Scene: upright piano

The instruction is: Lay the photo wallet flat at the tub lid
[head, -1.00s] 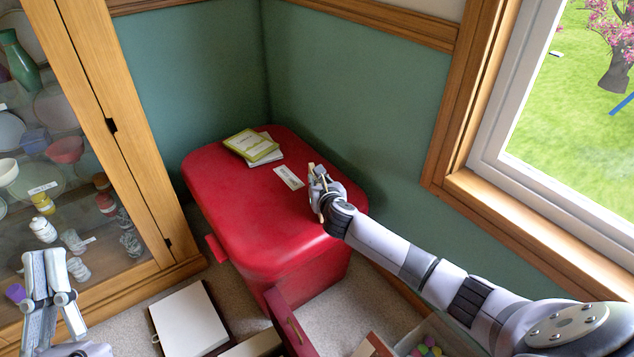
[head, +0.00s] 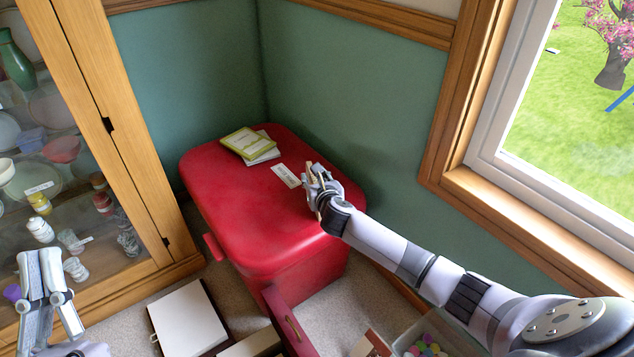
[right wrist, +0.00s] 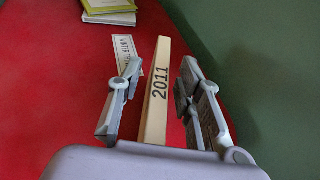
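The photo wallet (right wrist: 156,95), a thin tan thing marked "2011" on its narrow side, stands edge-up at the tub lid. My right gripper (head: 318,187) is over the lid's right part. In the right wrist view its fingers (right wrist: 158,97) are open on either side of the wallet, with a narrow gap at each side. The wallet's lower edge and broad faces are hidden. The red tub lid (head: 235,205) also fills much of the right wrist view (right wrist: 50,80). My left gripper (head: 44,275) is empty at the lower left, its fingers together.
A green-and-white booklet stack (head: 250,145) and a white label (head: 286,175) lie on the lid. The green wall (head: 370,90) is close behind. A glass cabinet (head: 60,170) stands left. The lid's front left is bare.

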